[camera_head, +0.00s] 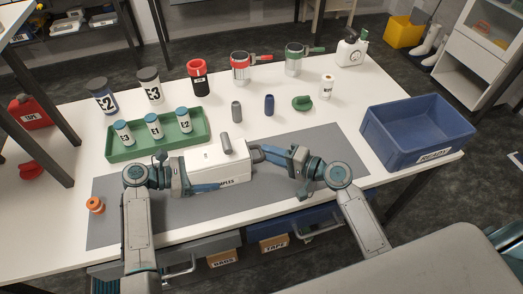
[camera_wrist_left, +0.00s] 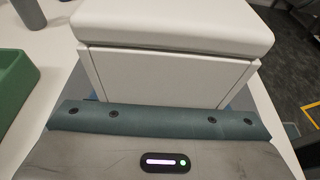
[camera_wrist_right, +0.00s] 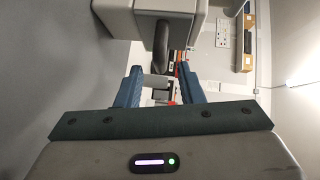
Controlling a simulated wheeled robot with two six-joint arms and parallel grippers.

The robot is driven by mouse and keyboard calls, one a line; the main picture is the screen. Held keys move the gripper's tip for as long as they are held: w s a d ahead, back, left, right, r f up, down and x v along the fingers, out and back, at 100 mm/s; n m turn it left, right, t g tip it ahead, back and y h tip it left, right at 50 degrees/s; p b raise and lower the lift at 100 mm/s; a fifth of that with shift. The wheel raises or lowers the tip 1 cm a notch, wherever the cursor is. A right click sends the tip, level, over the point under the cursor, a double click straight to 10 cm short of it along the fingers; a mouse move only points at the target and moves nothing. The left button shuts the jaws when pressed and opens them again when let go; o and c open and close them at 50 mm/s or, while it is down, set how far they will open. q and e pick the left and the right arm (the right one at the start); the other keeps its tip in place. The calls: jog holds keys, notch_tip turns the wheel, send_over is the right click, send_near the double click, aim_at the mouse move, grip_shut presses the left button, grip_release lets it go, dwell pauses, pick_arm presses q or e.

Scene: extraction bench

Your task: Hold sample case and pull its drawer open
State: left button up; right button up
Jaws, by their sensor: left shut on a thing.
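The white sample case (camera_head: 208,158), with a label on its front, stands on the grey mat in the head view. Its lid and one end fill the upper left wrist view (camera_wrist_left: 170,60). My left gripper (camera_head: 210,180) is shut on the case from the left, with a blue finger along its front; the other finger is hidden. My right gripper (camera_head: 266,152) is at the case's right end. In the right wrist view its two blue fingers are open, on either side of the dark drawer handle (camera_wrist_right: 161,45), with gaps visible. The drawer looks closed.
A green tray (camera_head: 113,155) with several labelled jars sits behind the case. A grey cylinder (camera_head: 236,111) and a dark blue one (camera_head: 269,104) stand behind it. A blue bin (camera_head: 395,150) is at the right. The grey mat (camera_head: 322,150) is clear right of the case.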

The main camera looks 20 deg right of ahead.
jog(key=shift+x, duration=1.8)
jog(key=shift+d+f, duration=0.1)
grip_shut()
